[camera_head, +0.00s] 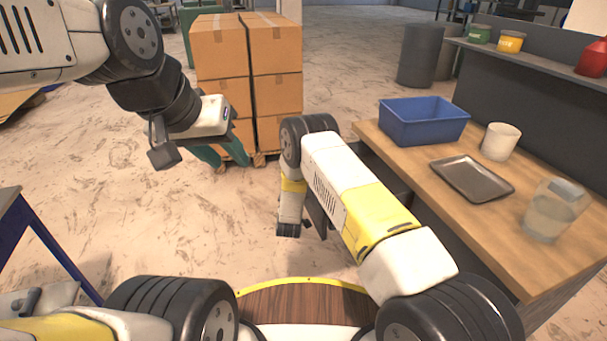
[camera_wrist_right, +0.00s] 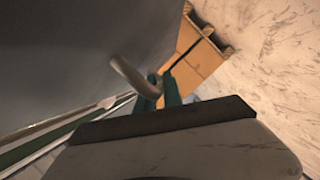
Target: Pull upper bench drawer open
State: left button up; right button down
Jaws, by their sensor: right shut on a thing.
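The wooden-topped bench (camera_head: 405,157) stands on the right in the head view, its grey front mostly hidden by my right arm. In the right wrist view a grey drawer front (camera_wrist_right: 70,55) fills the upper left, with a curved metal handle (camera_wrist_right: 130,74) standing out from it. My right gripper (camera_wrist_right: 168,90), with green fingers, is shut on the handle's end. A grey part shows under the bench edge in the head view; I cannot tell how far the drawer is out. My left gripper (camera_head: 232,160) hangs open and empty, away from the bench.
On the bench are a blue bin (camera_head: 425,122), a white cup (camera_head: 500,142), a metal tray (camera_head: 472,180) and a clear container (camera_head: 553,212). Stacked cardboard boxes (camera_head: 222,50) stand behind my left gripper. The floor between the boxes and bench is clear.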

jog(key=shift+s+a, duration=0.15)
jog(key=shift+a, duration=0.2)
jog(key=c, duration=1.5)
grip_release()
jog(key=v, duration=0.7)
jog(key=shift+s, duration=0.35)
